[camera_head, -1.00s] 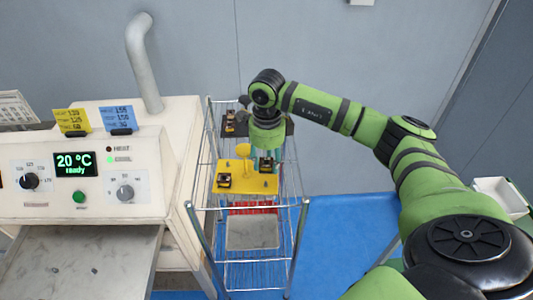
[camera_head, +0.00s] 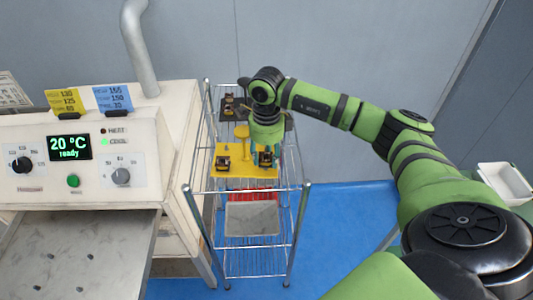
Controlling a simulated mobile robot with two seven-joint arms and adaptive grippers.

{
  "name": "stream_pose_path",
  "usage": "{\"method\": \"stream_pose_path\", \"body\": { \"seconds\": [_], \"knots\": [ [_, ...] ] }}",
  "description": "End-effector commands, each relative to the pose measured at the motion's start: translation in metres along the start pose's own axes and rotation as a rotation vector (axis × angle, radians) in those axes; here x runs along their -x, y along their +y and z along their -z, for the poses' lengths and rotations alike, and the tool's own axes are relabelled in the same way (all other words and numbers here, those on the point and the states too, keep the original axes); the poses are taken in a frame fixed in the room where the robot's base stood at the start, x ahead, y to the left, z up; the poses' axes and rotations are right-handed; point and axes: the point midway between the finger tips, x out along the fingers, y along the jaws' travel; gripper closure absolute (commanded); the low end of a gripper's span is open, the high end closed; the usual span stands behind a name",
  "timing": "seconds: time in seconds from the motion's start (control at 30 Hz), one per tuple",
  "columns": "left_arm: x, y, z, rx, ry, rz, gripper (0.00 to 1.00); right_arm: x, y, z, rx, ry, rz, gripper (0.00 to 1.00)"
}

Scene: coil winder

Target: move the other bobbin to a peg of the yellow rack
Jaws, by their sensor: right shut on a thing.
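The yellow rack (camera_head: 246,173) stands on the upper shelf of a wire cart, with a yellow post rising from its back. A dark bobbin with a coppery middle (camera_head: 223,163) sits on its left part. My right gripper (camera_head: 267,157) points down at the rack's right part and is shut on another dark bobbin (camera_head: 266,160). The fingers partly hide that bobbin; I cannot tell whether it is fully down on a peg. A further dark bobbin (camera_head: 229,105) is on the dark rack (camera_head: 238,116) behind. My left gripper is out of view.
The wire cart (camera_head: 247,189) has a thin rim and corner posts close around the racks. A grey tray (camera_head: 252,218) is on its lower shelf. A white machine (camera_head: 172,120) stands close on the left. Blue floor (camera_head: 345,215) is open at the right.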

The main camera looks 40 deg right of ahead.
Motion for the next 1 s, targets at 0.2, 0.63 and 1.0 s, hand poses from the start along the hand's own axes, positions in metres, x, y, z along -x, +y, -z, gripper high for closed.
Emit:
{"method": "stream_pose_path", "body": {
  "seconds": [0.2,0.63,1.0],
  "knots": [
    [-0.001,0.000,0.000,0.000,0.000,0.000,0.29,-0.001,0.000,0.000,0.000,0.000,0.000,0.85],
    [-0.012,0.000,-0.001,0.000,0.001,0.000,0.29,-0.014,0.000,0.000,0.000,0.000,0.000,0.85],
    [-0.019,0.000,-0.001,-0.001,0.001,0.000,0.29,-0.022,0.000,0.000,0.000,0.000,0.000,0.49]
  ]
}}
